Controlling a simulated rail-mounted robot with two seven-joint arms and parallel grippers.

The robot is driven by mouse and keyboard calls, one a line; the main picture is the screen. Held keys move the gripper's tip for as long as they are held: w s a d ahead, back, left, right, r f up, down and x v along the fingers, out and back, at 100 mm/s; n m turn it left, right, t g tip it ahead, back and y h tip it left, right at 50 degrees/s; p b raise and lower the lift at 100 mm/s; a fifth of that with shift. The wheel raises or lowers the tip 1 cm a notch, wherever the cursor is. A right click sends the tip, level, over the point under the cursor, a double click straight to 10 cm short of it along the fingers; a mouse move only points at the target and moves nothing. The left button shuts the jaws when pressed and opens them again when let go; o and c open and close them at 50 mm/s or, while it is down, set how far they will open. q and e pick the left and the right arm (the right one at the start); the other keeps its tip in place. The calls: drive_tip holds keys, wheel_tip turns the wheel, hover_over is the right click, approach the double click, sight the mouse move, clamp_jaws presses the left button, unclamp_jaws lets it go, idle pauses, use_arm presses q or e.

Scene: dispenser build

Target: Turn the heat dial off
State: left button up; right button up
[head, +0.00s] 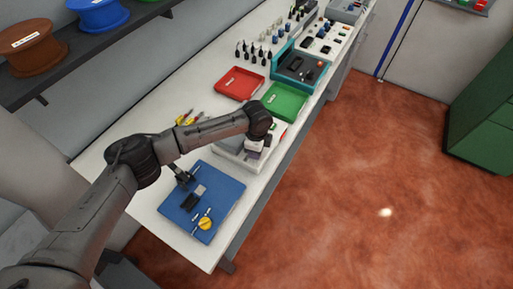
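No heat dial can be clearly made out. A white box-like unit (229,158) stands on the bench behind the blue mat, largely covered by my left arm; a dial on it could be hidden. My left arm reaches across from the left, and my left gripper (254,150) points down at this unit. Its fingertips are small and partly hidden, so I cannot tell whether they are open or touching anything. My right gripper is not in view.
A blue mat (232,187) holds a dark block (190,202) and a round yellow item (205,223). Spools sit on the upper-left shelf. Open floor lies right.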

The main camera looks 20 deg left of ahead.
use_arm(q)
drive_tip(key=shift+r+n+p, duration=0.15)
drive_tip(key=shift+n+p, duration=0.15)
drive_tip(key=shift+p, duration=0.3)
drive_tip(key=n+p, duration=0.8)
drive_tip(key=p, duration=0.2)
drive_tip(key=shift+d+r+n+p, duration=0.1)
drive_tip(key=shift+n+p, duration=0.55)
drive_tip(key=shift+n, duration=0.05)
drive_tip(key=n+p, duration=0.2)
drive_tip(key=shift+n, duration=0.3)
drive_tip(key=n+p, duration=0.2)
drive_tip(key=n, duration=0.1)
drive_tip(key=shift+n, duration=0.3)
drive_tip(key=n+p, duration=0.1)
drive_tip(key=n, duration=0.3)
drive_tip(key=shift+f+n+p, duration=0.2)
drive_tip(key=shift+n+p, duration=0.4)
drive_tip(key=shift+n, duration=1.2)
